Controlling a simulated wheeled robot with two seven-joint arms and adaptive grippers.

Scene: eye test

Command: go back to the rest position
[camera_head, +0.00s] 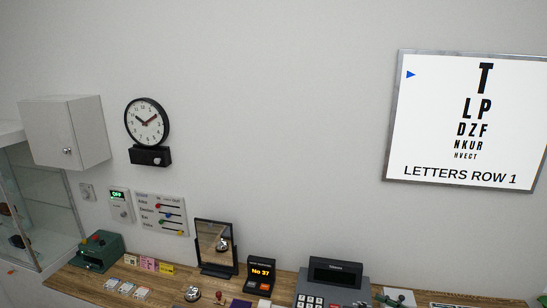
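Neither of my grippers shows in the head view, and no part of my arms can be made out. The head view looks at a pale wall with a wooden counter (78,284) along the bottom edge. An eye chart (440,125) hangs on the wall at the right, with a blue arrow beside its top letter T and the words "LETTERS ROW 1" at the bottom.
On the counter stand a green box (97,251), a mirror (216,247), a "No 37" display (261,273), a bell (193,294) and a dark register (333,284). A clock (147,123), a white cabinet (64,132) and a slider panel (162,214) are on the wall.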

